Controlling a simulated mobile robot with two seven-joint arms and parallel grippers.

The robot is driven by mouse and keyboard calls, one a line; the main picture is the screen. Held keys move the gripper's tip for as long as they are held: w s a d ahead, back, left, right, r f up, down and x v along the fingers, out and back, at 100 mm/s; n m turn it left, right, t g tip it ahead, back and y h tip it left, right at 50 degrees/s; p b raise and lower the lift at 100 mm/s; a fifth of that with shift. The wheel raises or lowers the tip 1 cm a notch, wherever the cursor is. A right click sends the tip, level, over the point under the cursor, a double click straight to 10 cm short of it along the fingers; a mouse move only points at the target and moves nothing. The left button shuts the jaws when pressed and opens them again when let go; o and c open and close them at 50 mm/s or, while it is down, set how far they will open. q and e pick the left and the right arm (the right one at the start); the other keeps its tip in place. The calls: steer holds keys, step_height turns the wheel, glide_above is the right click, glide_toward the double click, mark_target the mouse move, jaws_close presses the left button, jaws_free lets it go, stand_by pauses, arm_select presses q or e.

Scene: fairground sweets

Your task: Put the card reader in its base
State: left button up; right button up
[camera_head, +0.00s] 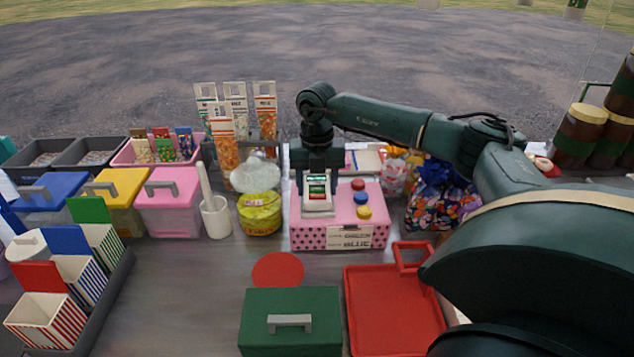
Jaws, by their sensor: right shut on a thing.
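The right gripper (317,172) reaches in from the right and points down over the pink spotted box (312,240). It is shut on the card reader (317,188), a small pale device with a green, white and red face. A white piece (318,207) shows right below the reader's face, at the box's left end. I cannot tell whether this is the reader's lower part or its base, nor whether the reader is seated. The gripper hides the reader's upper end. My left gripper is not in view.
Blue, red and yellow knobs (362,212) stand on the box's right side. A yellow tin (260,214) and a white mortar-like cup (215,216) are to the left. A green case (290,330), red disc (278,269) and red tray (392,310) lie in front. Patterned bags (440,200) crowd the right.

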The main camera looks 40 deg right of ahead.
steer(key=shift+f, duration=0.2)
steer(key=o, duration=1.5)
steer(key=shift+c, duration=0.2)
step_height(320, 180, up, 7)
steer(key=p, duration=0.6)
steer(key=shift+r, duration=0.95)
